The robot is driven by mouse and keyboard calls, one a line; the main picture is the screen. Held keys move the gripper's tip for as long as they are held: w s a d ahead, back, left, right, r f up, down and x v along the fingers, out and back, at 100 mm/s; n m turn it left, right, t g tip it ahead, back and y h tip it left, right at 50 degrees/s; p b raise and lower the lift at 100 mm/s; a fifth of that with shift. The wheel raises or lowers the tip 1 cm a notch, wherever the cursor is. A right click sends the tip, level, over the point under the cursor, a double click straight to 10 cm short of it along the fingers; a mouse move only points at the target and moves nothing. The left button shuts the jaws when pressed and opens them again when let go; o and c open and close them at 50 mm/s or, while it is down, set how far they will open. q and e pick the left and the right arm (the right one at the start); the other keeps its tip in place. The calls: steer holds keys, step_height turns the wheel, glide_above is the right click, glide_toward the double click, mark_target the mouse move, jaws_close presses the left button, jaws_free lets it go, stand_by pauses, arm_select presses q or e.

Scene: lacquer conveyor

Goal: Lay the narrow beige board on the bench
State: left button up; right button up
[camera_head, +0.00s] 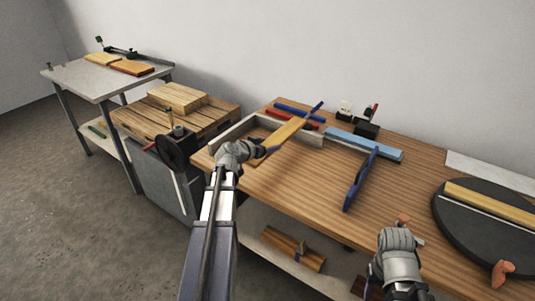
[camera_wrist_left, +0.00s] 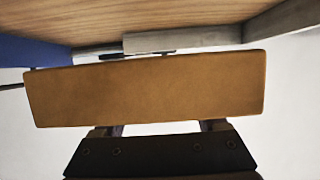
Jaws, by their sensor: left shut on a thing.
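My left gripper (camera_head: 256,152) is shut on a narrow yellow-beige board (camera_head: 282,134). In the head view the board reaches from the gripper toward the back of the wooden bench (camera_head: 300,182), over the bench's left part. In the left wrist view the board (camera_wrist_left: 145,88) looks orange-brown and spans most of the picture, with the finger bases (camera_wrist_left: 160,128) behind it. Whether the board touches the bench is unclear. My right gripper (camera_head: 402,232) is over the bench's front right part; its fingers are too small to read.
A blue clamp (camera_head: 360,180) and a light blue bar (camera_head: 364,144) lie on the bench. A grey-white frame (camera_head: 237,131) edges its left end. A black disc (camera_head: 470,230) bears another beige strip (camera_head: 490,203) at right. The bench's middle front is clear.

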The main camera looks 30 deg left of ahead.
mark_target(249, 162)
arm_select(q)
steer(key=shift+f+b, duration=0.4)
steer(key=shift+f, duration=0.55)
arm_select(e)
steer(key=shift+f, duration=0.9)
arm_select(q)
steer(key=shift+f+b, duration=0.65)
steer(key=o, duration=1.6)
arm_select(e)
steer(key=shift+f, duration=0.6)
arm_select(q)
steer(key=shift+r, duration=0.1)
steer(key=shift+r+p, duration=0.6)
steer(key=shift+p, duration=0.05)
steer(key=p+v, duration=0.4)
steer(key=v, duration=0.6)
steer(key=shift+s+r, duration=0.15)
steer(key=shift+s, duration=0.2)
steer(key=shift+s+r, duration=0.15)
steer(key=shift+s, duration=0.45)
arm_select(e)
steer(key=shift+r, duration=2.9)
